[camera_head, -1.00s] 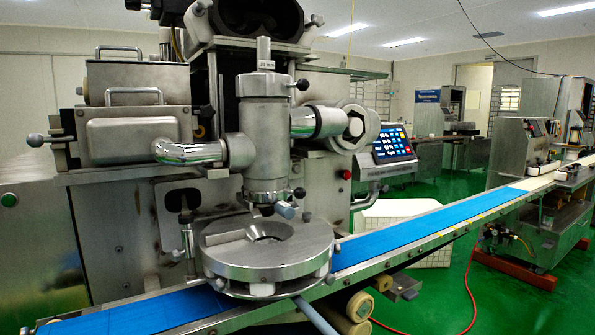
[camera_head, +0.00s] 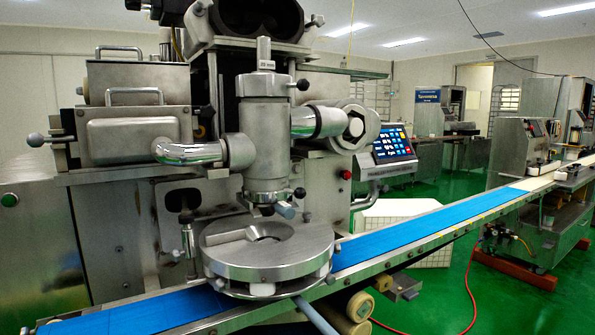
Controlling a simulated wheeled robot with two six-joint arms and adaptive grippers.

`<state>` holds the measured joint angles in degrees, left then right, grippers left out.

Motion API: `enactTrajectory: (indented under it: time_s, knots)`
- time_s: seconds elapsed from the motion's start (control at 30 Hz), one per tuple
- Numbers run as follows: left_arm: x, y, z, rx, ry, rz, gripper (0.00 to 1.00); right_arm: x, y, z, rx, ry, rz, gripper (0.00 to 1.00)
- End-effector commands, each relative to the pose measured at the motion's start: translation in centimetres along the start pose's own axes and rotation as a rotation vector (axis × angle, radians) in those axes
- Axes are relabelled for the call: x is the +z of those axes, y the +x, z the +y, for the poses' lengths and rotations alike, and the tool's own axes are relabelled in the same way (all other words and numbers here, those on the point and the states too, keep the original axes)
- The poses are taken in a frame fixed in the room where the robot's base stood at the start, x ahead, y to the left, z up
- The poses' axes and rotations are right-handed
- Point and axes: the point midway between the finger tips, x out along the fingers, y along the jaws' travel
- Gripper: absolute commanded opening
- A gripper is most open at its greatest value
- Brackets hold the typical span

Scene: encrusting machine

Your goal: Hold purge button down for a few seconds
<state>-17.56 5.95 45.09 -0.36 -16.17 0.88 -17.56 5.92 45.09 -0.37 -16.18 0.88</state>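The steel encrusting machine (camera_head: 265,140) fills the left and middle of the head view. Its control panel (camera_head: 393,143), a tilted dark blue screen with several lit buttons, sits right of the machine's body. The labels are too small to read, so I cannot tell which button is the purge button. A red button (camera_head: 347,174) is on the machine's side below and left of the panel. A green button (camera_head: 9,200) is at the far left edge. Neither of my grippers shows in the view.
A blue conveyor belt (camera_head: 430,227) runs from the lower left to the upper right, under the round steel shutter plate (camera_head: 268,262). A white crate (camera_head: 405,210) stands behind the belt. A red hose lies on the green floor (camera_head: 440,295) at the lower right. More machines stand behind.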

Motion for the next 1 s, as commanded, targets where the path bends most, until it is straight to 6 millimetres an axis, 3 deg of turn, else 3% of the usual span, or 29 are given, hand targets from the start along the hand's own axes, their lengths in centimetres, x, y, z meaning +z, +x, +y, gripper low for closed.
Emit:
enactTrajectory:
  time_s: [0.17,0.43,1.0]
  knots:
    - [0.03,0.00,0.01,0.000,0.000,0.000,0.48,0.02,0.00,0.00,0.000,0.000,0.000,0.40]
    - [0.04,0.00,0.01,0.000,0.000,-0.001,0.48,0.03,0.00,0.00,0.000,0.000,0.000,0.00]
    - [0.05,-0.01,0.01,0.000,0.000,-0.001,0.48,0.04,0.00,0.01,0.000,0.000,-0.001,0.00]
